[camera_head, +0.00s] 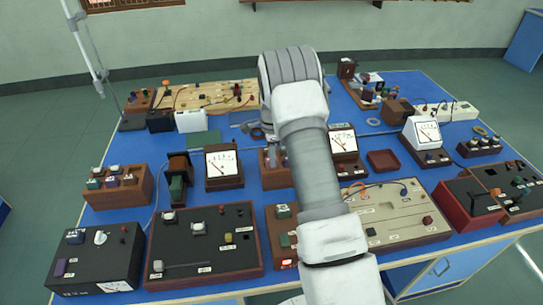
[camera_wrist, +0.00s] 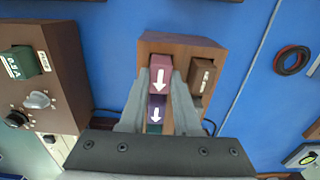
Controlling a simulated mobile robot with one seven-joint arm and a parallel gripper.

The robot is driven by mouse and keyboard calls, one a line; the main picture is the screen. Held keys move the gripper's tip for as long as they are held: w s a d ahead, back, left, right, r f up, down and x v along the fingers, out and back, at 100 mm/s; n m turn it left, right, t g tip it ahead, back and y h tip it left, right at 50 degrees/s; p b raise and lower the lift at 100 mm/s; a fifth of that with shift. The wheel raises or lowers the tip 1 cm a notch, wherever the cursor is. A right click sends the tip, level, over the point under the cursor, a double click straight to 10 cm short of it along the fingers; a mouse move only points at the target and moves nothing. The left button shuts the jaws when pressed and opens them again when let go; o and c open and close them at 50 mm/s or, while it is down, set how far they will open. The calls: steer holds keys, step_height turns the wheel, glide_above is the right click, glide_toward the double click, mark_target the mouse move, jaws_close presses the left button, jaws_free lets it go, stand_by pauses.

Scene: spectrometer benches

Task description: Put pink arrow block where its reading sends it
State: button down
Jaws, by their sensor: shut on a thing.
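The pink arrow block (camera_wrist: 160,76) shows a white arrow in the wrist view. My gripper (camera_wrist: 160,73) is shut on it, one finger on each side. A purple block with a white arrow (camera_wrist: 157,108) is just below it in the picture, also between the fingers' lengths. Both appear over a wooden holder (camera_wrist: 180,42). I cannot tell whether the pink block is seated in it or lifted. A brown block with white marks (camera_wrist: 204,74) is at the holder's right. In the head view my arm hides the gripper's tips and the pink block.
Several meters stand on the blue bench, among them a left meter (camera_head: 222,166) and a right white meter (camera_head: 423,131). A dark red tray (camera_head: 383,161) is right of my arm. A wooden holder with blocks (camera_head: 118,187) is at the left. Control boxes (camera_head: 205,243) fill the front edge.

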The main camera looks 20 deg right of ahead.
steer(key=c, duration=0.5)
jaws_free()
steer(key=shift+c, duration=0.2)
step_height(320, 180, up, 17)
steer(key=shift+r+b, duration=0.15)
steer(key=shift+b, duration=0.2)
